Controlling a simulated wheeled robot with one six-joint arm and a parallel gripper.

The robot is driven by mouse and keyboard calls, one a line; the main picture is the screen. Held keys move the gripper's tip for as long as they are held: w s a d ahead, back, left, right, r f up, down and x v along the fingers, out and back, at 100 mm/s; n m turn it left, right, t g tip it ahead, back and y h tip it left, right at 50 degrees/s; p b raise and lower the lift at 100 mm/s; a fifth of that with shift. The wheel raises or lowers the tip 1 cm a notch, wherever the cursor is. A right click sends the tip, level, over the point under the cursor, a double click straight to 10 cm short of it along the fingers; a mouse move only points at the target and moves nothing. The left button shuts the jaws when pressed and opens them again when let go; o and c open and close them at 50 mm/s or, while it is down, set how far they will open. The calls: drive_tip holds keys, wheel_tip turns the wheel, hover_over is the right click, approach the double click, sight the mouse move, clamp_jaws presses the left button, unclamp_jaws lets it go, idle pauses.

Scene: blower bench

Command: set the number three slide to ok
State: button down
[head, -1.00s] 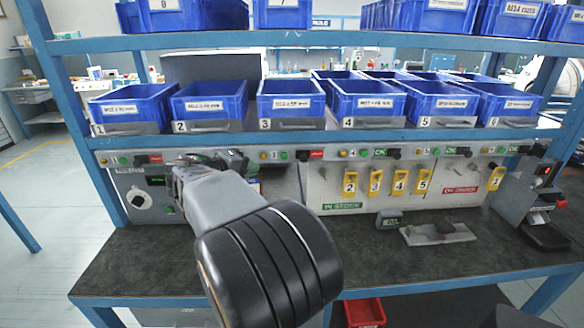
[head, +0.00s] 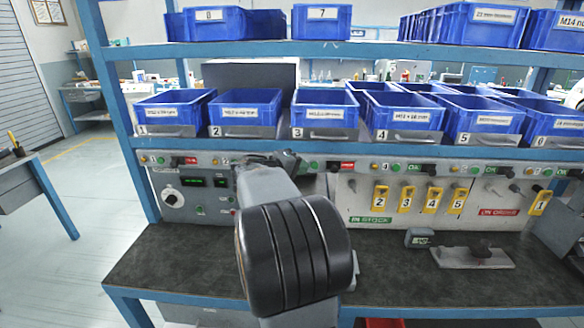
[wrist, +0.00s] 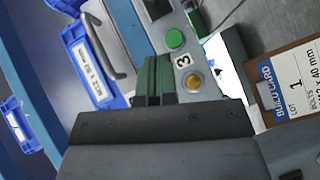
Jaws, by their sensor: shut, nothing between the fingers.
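The number three slide (head: 333,166) is on the control rail under the shelf. It is a small dark block with a red label beside it on its right. My gripper (head: 288,160) is at the rail just left of the slide, with my arm hiding part of the rail. In the wrist view the green fingertips (wrist: 153,78) are together and empty. They are close to the "3" mark (wrist: 182,62), green button (wrist: 174,38) and yellow button (wrist: 193,82). Whether they touch the rail I cannot tell.
Blue bins (head: 325,105) stand on the shelf above the rail. Yellow numbered tags (head: 406,198) hang on the panel to the right. A build card (wrist: 290,85) shows in the wrist view. The dark bench top (head: 180,265) is clear at left.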

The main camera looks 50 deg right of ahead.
sight(316, 167)
drive_tip(key=d, duration=0.1)
drive_tip(key=s+d+f, duration=0.1)
drive_tip(key=d, duration=0.1)
drive_tip(key=s+d, duration=0.1)
drive_tip(key=shift+d+f+p, duration=0.2)
drive_tip(key=shift+d+p, duration=0.1)
drive_tip(key=shift+d, duration=0.1)
drive_tip(key=shift+s+d+f, duration=0.35)
drive_tip(key=shift+s+d, duration=0.15)
drive_tip(key=shift+s, duration=0.3)
